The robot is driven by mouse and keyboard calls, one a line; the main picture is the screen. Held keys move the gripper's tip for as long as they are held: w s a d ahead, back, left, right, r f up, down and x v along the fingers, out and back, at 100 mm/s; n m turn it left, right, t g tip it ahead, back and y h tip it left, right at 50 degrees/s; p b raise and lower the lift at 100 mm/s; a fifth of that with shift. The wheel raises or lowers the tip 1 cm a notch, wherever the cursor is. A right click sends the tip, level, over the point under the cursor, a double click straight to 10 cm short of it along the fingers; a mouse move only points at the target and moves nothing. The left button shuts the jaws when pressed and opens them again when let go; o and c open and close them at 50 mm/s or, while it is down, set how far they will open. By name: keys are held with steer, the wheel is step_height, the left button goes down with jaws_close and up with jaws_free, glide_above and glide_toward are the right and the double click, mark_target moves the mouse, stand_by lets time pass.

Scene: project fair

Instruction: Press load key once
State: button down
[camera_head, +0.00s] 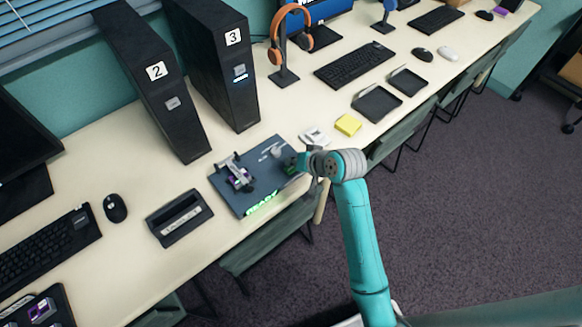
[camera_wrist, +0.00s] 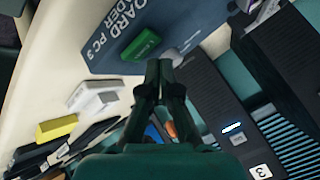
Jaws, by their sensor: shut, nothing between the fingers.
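The board loader (camera_head: 228,197) is a dark blue-grey slab on the table with a lit green READY sign (camera_head: 262,203) on its front edge. It also shows in the wrist view (camera_wrist: 88,52), lettered "...OARD ...ADER PC 3". A green key (camera_wrist: 143,44) stands on the slab, taken to be the load key. In the head view, my gripper (camera_head: 298,163) partly hides it at the loader's right end. My gripper (camera_wrist: 159,68) is shut and empty, its fingertips close beside the key in the picture. Whether they touch it is unclear. A purple board (camera_head: 240,178) sits under a grey clamp on the loader.
Black computer towers 2 (camera_head: 150,85) and 3 (camera_head: 215,65) stand behind the loader. A white device (camera_head: 314,136) and a yellow pad (camera_head: 348,125) lie to its right. A black holder (camera_head: 180,218) and a mouse (camera_head: 115,208) are to its left. A headphone stand (camera_head: 284,77) is farther back.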

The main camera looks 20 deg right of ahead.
mark_target(293, 169)
steer(key=shift+f, duration=0.2)
steer(key=shift+f, duration=0.2)
steer(key=shift+f, duration=0.45)
stand_by(0.6)
steer(key=shift+r, duration=0.85)
steer(key=shift+r, duration=0.1)
steer(key=shift+r, duration=2.45)
